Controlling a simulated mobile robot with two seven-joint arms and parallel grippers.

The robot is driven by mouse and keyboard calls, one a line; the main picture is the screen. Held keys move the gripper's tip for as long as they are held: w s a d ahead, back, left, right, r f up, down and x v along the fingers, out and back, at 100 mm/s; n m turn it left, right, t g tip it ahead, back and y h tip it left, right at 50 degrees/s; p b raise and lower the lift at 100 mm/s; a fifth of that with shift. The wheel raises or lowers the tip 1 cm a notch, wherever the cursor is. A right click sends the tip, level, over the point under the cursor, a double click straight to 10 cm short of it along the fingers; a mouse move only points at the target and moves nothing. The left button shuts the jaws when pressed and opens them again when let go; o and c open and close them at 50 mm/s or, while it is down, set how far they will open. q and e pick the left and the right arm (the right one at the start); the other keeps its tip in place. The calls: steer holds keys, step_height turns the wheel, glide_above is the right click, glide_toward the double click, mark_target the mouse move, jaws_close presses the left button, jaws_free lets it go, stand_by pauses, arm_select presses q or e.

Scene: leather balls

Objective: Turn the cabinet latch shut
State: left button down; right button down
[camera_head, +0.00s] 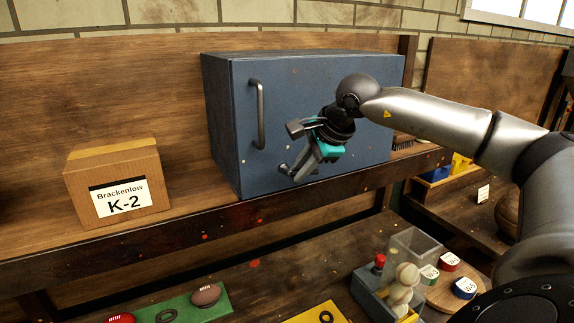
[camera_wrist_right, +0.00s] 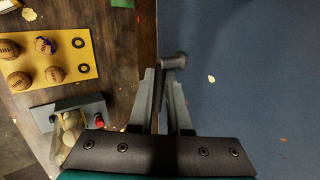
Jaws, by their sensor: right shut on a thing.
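The blue cabinet (camera_head: 225,110) stands on the wooden shelf with its door closed or nearly so; I cannot tell which. Its grey bar handle (camera_head: 260,115) is upright on the left of the door. My right gripper (camera_head: 297,172) is at the lower middle of the door front. In the right wrist view its two fingers (camera_wrist_right: 168,85) are shut on a dark grey latch (camera_wrist_right: 175,60) that stands out from the blue door (camera_wrist_right: 240,70). In the head view the latch is mostly hidden by the gripper. My left gripper is not in view.
A cardboard box (camera_head: 120,185) marked K-2 stands left of the cabinet. On the lower bench are a green mat (camera_head: 190,308) with a ball, a yellow mat (camera_head: 315,315), a grey fixture (camera_head: 375,285) and a clear bin (camera_head: 414,245). The shelf front before the box is clear.

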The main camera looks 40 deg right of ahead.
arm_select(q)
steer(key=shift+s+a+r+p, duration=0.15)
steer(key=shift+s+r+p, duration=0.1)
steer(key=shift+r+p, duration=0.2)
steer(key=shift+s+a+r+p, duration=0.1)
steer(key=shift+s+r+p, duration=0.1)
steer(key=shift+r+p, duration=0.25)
arm_select(e)
steer(key=shift+a+r+n+h, duration=0.15)
steer(key=shift+r+n+h, duration=0.15)
steer(key=shift+h, duration=0.5)
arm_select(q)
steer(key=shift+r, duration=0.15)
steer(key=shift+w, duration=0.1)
arm_select(e)
steer(key=shift+f, duration=0.1)
steer(key=c, duration=1.2)
jaws_free()
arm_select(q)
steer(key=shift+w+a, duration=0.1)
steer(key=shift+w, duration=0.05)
arm_select(e)
steer(key=shift+o, duration=0.2)
